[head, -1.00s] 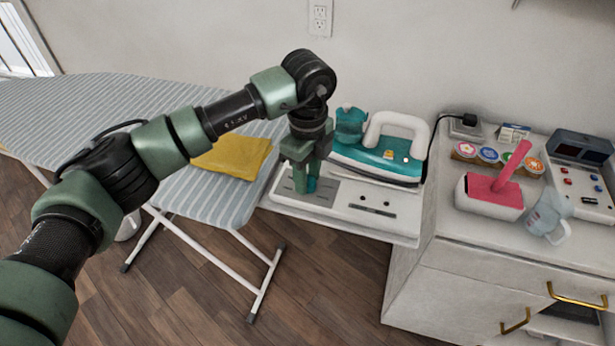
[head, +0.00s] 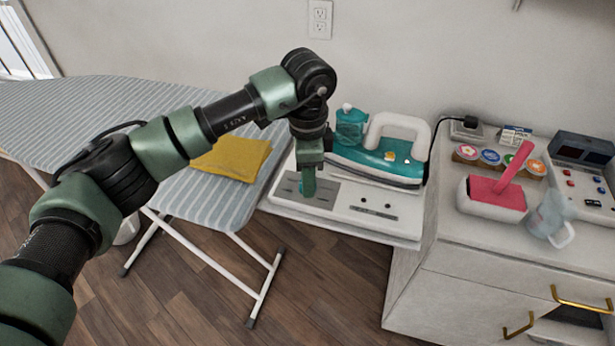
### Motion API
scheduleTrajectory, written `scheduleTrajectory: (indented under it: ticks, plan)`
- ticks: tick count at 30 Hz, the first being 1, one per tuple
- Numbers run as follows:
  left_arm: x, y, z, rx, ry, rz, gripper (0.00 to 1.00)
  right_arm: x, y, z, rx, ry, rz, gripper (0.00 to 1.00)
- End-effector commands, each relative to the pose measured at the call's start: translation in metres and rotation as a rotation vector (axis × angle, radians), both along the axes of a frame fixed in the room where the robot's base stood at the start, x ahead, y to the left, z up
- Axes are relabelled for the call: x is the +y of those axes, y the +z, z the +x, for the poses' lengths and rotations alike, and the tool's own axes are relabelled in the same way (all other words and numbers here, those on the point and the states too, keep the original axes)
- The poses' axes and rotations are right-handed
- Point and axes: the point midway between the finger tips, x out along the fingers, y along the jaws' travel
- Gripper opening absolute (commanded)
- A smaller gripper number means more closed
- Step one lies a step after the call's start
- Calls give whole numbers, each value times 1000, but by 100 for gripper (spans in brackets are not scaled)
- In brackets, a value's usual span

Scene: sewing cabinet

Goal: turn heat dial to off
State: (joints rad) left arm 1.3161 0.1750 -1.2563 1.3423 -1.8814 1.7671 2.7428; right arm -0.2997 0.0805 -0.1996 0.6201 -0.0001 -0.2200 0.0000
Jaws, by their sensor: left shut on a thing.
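The steam iron station (head: 285,207) is a white base with a grey panel at its left end. A teal and white iron (head: 380,163) rests on its right part. My left gripper (head: 308,192) points down onto the grey panel, its fingers seen edge-on. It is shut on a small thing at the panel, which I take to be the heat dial. The dial is mostly hidden by the finger, so I cannot read its setting. My right gripper is not in view.
A striped ironing board (head: 205,203) with a folded yellow cloth (head: 232,158) stands at the left. A white cabinet (head: 465,247) at the right carries a pink-topped block (head: 492,197), a clear jug (head: 550,218), several round tins (head: 490,157) and a control box (head: 580,180).

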Motion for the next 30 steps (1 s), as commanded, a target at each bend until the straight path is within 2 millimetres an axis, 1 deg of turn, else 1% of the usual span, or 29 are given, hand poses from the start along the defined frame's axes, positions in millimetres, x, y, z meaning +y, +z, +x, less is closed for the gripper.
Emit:
scheduleTrajectory:
  ticks: [15, 16, 18, 27, 30]
  plan:
    - [0, 1, 1, -3, 22, -1, 0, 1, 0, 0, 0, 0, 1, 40]
    - [0, 1, 1, -3, 22, -1, 39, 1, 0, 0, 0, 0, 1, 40]
    - [0, 1, 1, -3, 21, -1, 55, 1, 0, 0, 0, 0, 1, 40]
    - [0, 1, 0, -1, 19, -1, 55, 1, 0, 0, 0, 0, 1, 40]
    - [0, 7, 1, -3, 19, -1, 55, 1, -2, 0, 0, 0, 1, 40]
